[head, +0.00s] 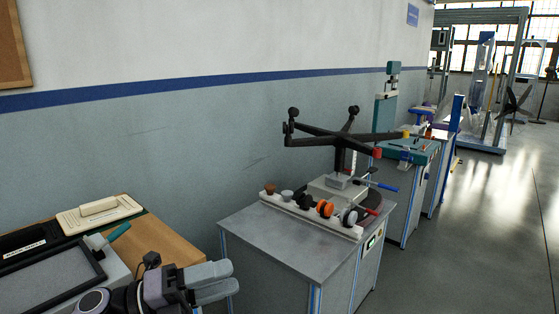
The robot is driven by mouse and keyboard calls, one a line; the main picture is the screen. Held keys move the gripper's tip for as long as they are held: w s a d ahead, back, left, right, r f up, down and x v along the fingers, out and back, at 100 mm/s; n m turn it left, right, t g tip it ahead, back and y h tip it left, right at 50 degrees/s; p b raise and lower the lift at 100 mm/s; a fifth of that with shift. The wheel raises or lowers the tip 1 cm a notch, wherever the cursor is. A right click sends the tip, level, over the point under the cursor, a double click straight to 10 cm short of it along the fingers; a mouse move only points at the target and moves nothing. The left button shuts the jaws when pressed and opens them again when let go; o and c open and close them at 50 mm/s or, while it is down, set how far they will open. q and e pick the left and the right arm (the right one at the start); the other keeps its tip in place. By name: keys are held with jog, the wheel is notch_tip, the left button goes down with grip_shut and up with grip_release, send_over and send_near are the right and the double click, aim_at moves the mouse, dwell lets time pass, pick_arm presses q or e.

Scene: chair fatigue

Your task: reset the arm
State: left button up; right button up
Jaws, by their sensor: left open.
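My left gripper (231,278) is at the lower left, in front of the wooden desk edge and left of the grey test bench (275,235). Its two grey fingers are apart with nothing between them, and they point right. It touches nothing that I can make out. My left arm comes in from the bottom edge. My right gripper is not in view. On the bench, a black chair base (335,138) with several spokes stands on a post above a grey fixture (335,190). A blue-tipped lever (384,186) and a red-tipped lever (367,210) stick out beside the fixture.
A white strip (305,215) with several casters lies along the bench's front. At left, a wooden desk (150,235) holds a dark-framed panel (50,285) and a cream device (98,213). A teal machine (386,110) stands behind. Floor at right (480,220) is clear.

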pick_arm(q)
jog(key=s+a+f+n+t+y+p, duration=0.1)
jog(key=s+a+f+n+t+y, duration=0.25)
jog(key=f+n+t+y, duration=0.65)
jog(key=s+a+f+n+t+y+p, duration=0.15)
jog(key=a+f+n+y, duration=0.35)
jog(key=n, duration=1.1)
jog(key=s+a+f+n+g+y, duration=0.1)
jog(key=s+f+n+g, duration=0.6)
jog(key=s+f, duration=0.5)
jog(key=shift+s+a+f+n+y+p, duration=0.25)
jog(key=shift+s+a+n, duration=0.2)
jog(key=shift+s, duration=0.55)
jog(key=shift+c, duration=1.2)
jog(key=shift+r, duration=0.1)
